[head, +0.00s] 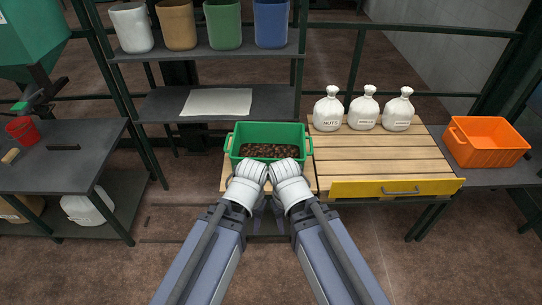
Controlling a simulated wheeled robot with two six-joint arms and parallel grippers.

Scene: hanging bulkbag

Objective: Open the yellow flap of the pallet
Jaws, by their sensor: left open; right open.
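The yellow flap (396,188) is a long panel along the front edge of the slatted wooden pallet (375,155), right of centre in the head view. It has a grey bar handle (400,190). The flap looks upright against the pallet's front. My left gripper (257,208) and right gripper (279,208) are side by side in front of the green crate, left of the flap and apart from it. Both are open and seem empty; their fingers are mostly hidden by my wrists.
A green crate (302,134) of dark brown pieces stands behind my wrists. Several white sacks, including one marked NUTS (328,110), stand along the pallet's back. An orange crate (487,143) is at the right. A shelf with bins (222,24) stands behind. The floor before the flap looks clear.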

